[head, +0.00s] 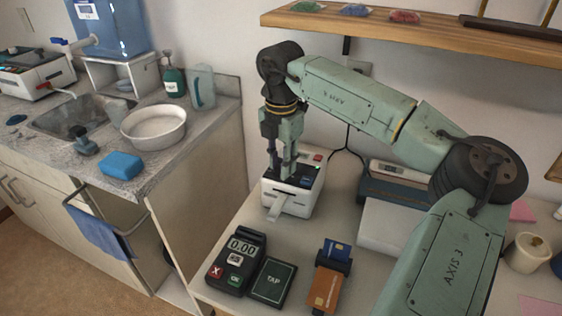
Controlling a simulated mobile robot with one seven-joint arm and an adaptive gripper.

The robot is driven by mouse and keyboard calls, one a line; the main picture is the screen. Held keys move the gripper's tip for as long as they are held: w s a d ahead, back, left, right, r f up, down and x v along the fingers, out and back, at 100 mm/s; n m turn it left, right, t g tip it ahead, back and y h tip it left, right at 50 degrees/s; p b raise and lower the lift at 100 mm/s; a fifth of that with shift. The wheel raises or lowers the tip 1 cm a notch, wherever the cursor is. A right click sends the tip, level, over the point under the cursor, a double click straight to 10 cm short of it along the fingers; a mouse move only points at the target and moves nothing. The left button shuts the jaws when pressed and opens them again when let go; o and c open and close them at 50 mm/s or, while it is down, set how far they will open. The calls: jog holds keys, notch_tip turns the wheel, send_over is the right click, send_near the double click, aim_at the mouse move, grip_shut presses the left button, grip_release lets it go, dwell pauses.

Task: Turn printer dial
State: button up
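The printer (291,200) is a small white box with a dark top, standing on the light counter near the middle of the head view. A paper strip hangs from its front. A red part and a small green light show on its top right. My gripper (281,172) points straight down over the left part of the printer's top, with its fingertips at or just above it. The dial cannot be made out; the fingers may hide it. Whether the fingers are shut on anything is too small to tell.
A card terminal (240,262), a dark TAP pad (273,282) and a card holder (329,281) stand in front of the printer. A scale (395,194) is to its right, close to my arm. A wooden shelf (420,35) hangs above. The sink counter (75,160) is at left.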

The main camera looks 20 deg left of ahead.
grip_shut()
